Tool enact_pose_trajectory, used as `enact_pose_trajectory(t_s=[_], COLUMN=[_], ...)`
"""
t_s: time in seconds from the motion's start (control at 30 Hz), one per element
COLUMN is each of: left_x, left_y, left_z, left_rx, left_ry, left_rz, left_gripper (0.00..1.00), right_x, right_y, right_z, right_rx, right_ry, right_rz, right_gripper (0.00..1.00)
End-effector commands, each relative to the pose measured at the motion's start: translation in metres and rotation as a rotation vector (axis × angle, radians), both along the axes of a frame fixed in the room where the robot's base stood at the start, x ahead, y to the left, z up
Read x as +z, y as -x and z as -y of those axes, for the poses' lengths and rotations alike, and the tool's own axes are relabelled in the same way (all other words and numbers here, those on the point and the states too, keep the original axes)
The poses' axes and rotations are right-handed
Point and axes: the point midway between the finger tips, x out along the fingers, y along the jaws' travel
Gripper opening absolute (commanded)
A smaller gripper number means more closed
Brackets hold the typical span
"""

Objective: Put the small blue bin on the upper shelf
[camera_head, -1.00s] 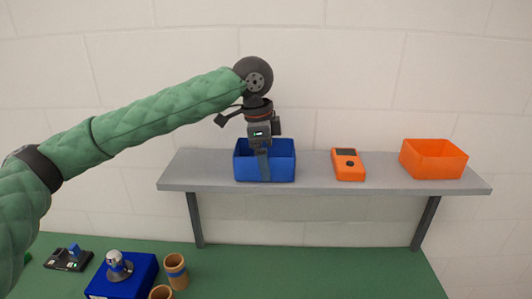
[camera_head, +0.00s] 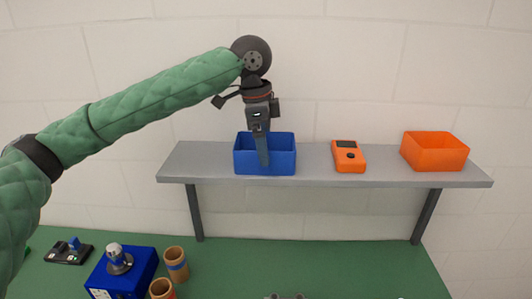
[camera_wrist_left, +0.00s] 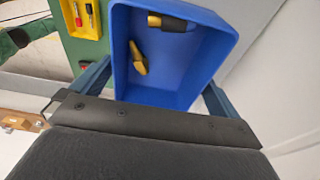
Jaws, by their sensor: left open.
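The small blue bin (camera_head: 282,158) sits upright on the grey upper shelf (camera_head: 210,168), left of its middle. In the left wrist view the blue bin (camera_wrist_left: 185,70) holds a few yellow and black pieces. My right gripper is not seen.
An orange handheld meter (camera_head: 348,157) and an orange bin (camera_head: 435,151) stand to the right on the shelf. Below, on the green table (camera_head: 340,265), are a blue box (camera_head: 138,272), tan cups (camera_head: 176,265) and a black device (camera_head: 68,253). Wall stands behind.

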Motion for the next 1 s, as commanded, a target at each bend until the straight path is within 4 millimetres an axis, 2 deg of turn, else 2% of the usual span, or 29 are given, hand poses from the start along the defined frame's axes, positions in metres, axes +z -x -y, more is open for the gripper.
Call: enact_pose_trajectory(t_s=[0.03, 0.2, 0.33, 0.5, 0.7, 1.0], left_x=[0.008, 0.041, 0.064, 0.085, 0.094, 0.095], left_y=[0.000, 0.000, 0.000, 0.000, 0.000, 0.000], left_z=[-0.001, -0.006, -0.009, -0.012, -0.014, -0.013], left_rx=[0.000, 0.000, 0.000, -0.001, -0.001, -0.001], left_ry=[0.002, 0.002, 0.002, 0.001, 0.000, 0.003], left_rz=[0.004, 0.004, 0.004, 0.003, 0.000, 0.001], left_gripper=[1.00, 1.00, 1.00, 1.00, 1.00, 1.00], right_x=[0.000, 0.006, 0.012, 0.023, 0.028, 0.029], right_y=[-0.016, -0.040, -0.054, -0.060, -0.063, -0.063], right_z=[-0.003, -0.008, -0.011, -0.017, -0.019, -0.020], right_rx=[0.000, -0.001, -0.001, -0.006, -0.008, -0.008], right_ry=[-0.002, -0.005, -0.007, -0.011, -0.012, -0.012], right_rz=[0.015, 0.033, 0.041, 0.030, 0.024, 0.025], right_gripper=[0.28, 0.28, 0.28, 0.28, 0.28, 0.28])
